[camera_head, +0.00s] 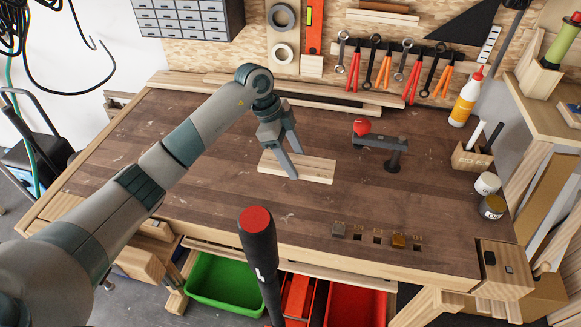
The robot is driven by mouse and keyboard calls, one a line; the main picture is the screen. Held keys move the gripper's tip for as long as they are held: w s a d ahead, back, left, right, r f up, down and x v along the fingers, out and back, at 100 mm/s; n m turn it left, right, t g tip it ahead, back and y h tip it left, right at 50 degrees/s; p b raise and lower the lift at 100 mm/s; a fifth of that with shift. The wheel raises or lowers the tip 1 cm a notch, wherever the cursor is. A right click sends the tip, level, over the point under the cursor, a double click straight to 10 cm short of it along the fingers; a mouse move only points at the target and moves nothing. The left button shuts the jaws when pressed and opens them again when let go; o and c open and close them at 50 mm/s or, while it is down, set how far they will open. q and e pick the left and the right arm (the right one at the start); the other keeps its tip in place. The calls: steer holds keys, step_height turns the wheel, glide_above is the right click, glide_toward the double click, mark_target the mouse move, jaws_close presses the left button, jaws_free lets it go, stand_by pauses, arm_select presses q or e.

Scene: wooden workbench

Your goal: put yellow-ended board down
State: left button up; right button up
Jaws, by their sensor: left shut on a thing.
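A short pale wooden board (318,171) lies flat, at or just above the dark bench top, near the middle of the bench. No yellow end can be made out on it. My left gripper (295,165) reaches down from above and is shut on the board at its upper middle. One finger comes down in front of the board and hides part of it. Whether the board's underside touches the bench cannot be told. My right gripper is not in view.
A dark clamp-like tool with a red knob (362,127) stands right of the board. A glue bottle (466,97), two jars (487,184) and a wooden pen holder (471,158) are at the right edge. Hanging tools (400,66) line the back. The bench (210,190) is clear left of the board.

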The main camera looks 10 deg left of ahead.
mark_target(294, 182)
arm_select(q)
steer(key=shift+f, duration=1.15)
steer(key=shift+f+p, duration=0.75)
steer(key=shift+f, duration=1.1)
steer(key=shift+f, duration=0.15)
steer(key=o, duration=1.1)
steer(key=shift+r, duration=0.2)
